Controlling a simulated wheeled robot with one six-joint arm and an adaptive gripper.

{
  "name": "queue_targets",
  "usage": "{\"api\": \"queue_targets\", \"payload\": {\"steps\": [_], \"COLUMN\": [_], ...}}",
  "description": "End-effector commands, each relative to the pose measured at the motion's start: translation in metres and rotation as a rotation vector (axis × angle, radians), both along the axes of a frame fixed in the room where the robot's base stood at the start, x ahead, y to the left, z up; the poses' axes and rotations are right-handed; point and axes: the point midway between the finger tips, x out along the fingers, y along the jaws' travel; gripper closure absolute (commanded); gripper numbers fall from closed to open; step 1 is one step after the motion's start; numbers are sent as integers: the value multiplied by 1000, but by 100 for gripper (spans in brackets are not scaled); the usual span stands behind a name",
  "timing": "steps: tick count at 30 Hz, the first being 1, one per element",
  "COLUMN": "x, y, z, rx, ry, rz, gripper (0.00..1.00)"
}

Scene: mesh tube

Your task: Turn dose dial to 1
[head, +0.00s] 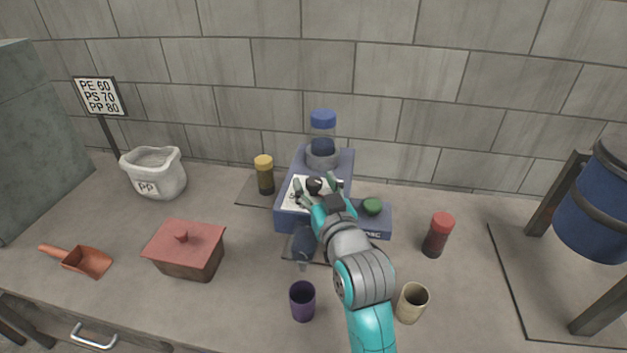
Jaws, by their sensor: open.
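The dose dial (314,186) is a dark knob on a white marked panel (298,203), on the sloped front of a blue machine (285,214). My gripper (317,184) is open, with one finger to the left of the dial and one to the right. I cannot tell whether the fingers touch the dial. My gripper and arm hide part of the panel, and the dial's setting and the panel's markings are too small to read.
A clear jar with a blue cap (323,120) tops the machine; a green button (372,206) is at its right. Around it stand a yellow-capped jar (265,175), red jar (437,236), purple cup (302,301), beige cup (411,304) and red-lidded box (185,252).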

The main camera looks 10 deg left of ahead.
Motion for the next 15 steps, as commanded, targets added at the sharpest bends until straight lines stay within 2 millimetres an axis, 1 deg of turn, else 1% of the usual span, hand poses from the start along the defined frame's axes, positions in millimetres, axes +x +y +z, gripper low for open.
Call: {"api": "queue_targets", "payload": {"steps": [3, 6, 14, 15], "x": [9, 12, 13, 13], "y": [4, 6, 7, 7], "z": [0, 0, 0, 0], "rx": [0, 0, 0, 0], "ry": [0, 1, 1, 1], "rz": [0, 0, 0, 0], "gripper": [39, 39, 39, 44]}}
